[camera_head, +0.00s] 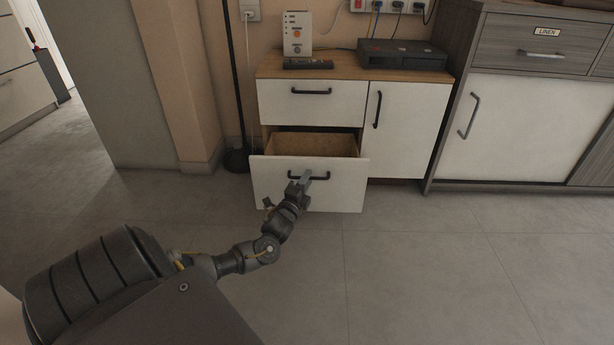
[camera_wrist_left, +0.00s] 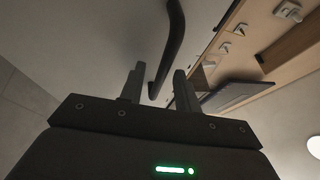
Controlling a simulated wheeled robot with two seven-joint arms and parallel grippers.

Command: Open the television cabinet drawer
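The small television cabinet (camera_head: 412,125) has white fronts and a wooden top. Its lower drawer (camera_head: 335,192) is pulled out, showing an empty-looking wooden inside. Its upper drawer (camera_head: 280,103) is closed. My left gripper (camera_head: 306,180) is at the dark bar handle (camera_head: 322,177) of the lower drawer. In the left wrist view my left gripper's fingers (camera_wrist_left: 158,88) stand apart, with the curved handle (camera_wrist_left: 175,40) running down into the gap between them. I cannot tell whether either finger touches it. My right gripper is not in view.
A black box (camera_head: 402,54), a white router (camera_head: 297,35) and a remote (camera_head: 308,64) are on the cabinet top. A grey cabinet (camera_head: 512,125) stands at the right. A dark pole (camera_head: 236,160) stands at the left. The floor (camera_head: 420,265) in front is clear.

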